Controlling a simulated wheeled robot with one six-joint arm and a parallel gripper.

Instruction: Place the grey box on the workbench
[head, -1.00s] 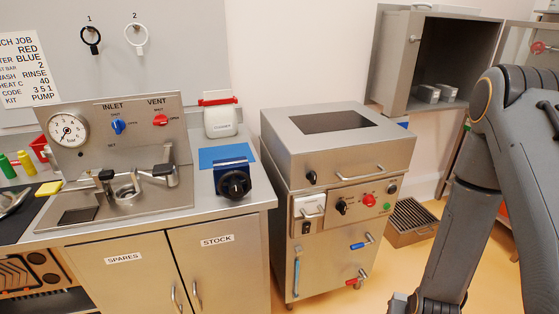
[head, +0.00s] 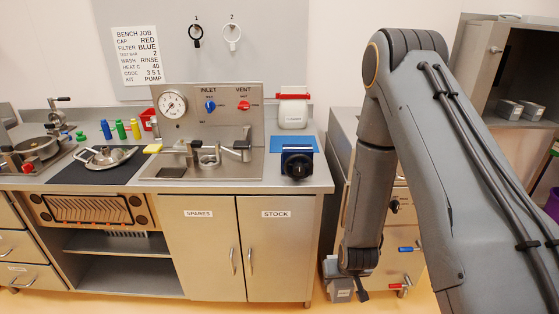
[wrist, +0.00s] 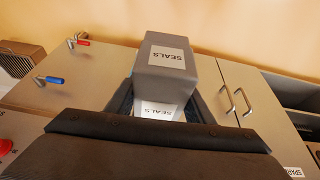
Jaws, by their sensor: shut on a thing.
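The grey box (wrist: 172,58) carries white SEALS labels and sits between the jaws of my gripper (wrist: 157,106) in the wrist view. In the head view the box (head: 341,291) hangs low under my gripper (head: 348,268), in front of the gap right of the workbench cupboards. My gripper is shut on it, below the level of the bench top. The workbench (head: 318,181) has a steel top, left of my arm. Its doors are marked SPARES and STOCK.
A steel machine stands behind my arm.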

